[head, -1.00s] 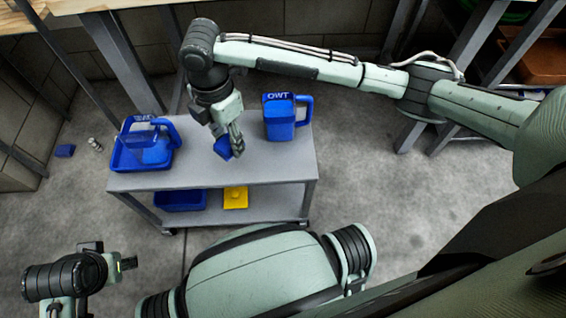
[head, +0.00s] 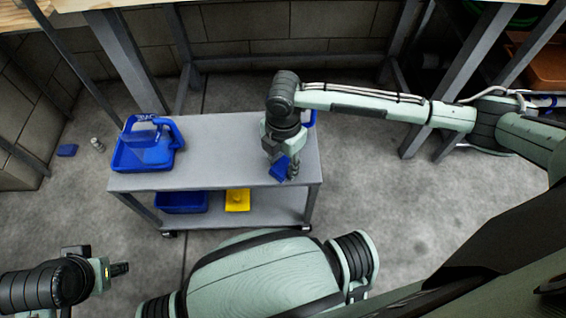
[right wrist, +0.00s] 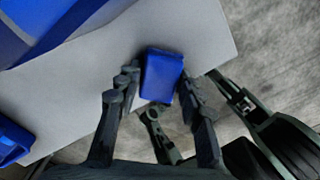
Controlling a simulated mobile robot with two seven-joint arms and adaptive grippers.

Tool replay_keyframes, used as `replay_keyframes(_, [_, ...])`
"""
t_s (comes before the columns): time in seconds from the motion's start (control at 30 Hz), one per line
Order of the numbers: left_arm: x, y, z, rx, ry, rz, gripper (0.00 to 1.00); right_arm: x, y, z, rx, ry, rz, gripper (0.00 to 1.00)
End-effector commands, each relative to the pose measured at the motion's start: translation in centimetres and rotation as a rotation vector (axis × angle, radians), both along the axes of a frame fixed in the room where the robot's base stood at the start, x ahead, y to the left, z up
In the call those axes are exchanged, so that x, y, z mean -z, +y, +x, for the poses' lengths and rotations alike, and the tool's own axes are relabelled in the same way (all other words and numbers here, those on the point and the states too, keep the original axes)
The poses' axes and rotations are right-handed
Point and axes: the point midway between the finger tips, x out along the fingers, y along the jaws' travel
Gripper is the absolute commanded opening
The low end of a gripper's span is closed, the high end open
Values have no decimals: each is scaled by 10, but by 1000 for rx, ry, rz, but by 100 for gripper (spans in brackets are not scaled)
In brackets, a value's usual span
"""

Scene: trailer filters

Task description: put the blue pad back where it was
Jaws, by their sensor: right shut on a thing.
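My right gripper (head: 290,172) is shut on a blue pad (head: 281,168) over the right part of the grey cart (head: 225,150). In the right wrist view, the blue pad (right wrist: 162,73) sits tilted between the fingers of my right gripper (right wrist: 157,88), near the cart top's edge. I cannot tell whether the pad touches the cart. My left gripper (head: 119,269) is at the lower left, away from the cart; its finger opening is unclear. Another small blue block (head: 67,150) lies on the floor at the left.
A blue handled container (head: 146,155) stands on the cart's left end. A blue jug (head: 310,118) is mostly hidden behind my right arm. The cart top's middle is clear.

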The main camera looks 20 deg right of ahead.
Motion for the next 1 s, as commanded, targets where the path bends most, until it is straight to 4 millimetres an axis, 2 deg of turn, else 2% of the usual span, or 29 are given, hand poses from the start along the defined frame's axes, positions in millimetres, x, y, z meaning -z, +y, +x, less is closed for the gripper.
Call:
replay_keyframes(0.07, [-4, 0, 0, 0, -5, 1, 40, -1, 0, 1, -1, -2, 1, 11])
replay_keyframes(0.3, [-1, 1, 0, 0, -1, 2, 40, 2, 0, 0, 0, -1, 0, 11])
replay_keyframes(0.33, [-1, 1, 1, 0, -2, 2, 40, 2, 0, 1, 0, -1, 0, 40])
replay_keyframes(0.5, [0, 1, 2, 1, -5, 0, 40, 2, 0, 1, 0, -1, 0, 58])
replay_keyframes(0.83, [2, -1, 2, 3, -2, -2, 40, -1, 0, 1, -1, -2, 0, 58])
replay_keyframes(0.97, [-3, -2, 4, 5, -8, -3, 40, -19, 0, 1, -1, -4, 1, 58])
replay_keyframes(1.0, [2, -1, 6, 4, -4, -5, 40, -27, 0, 1, -2, -4, 1, 58])
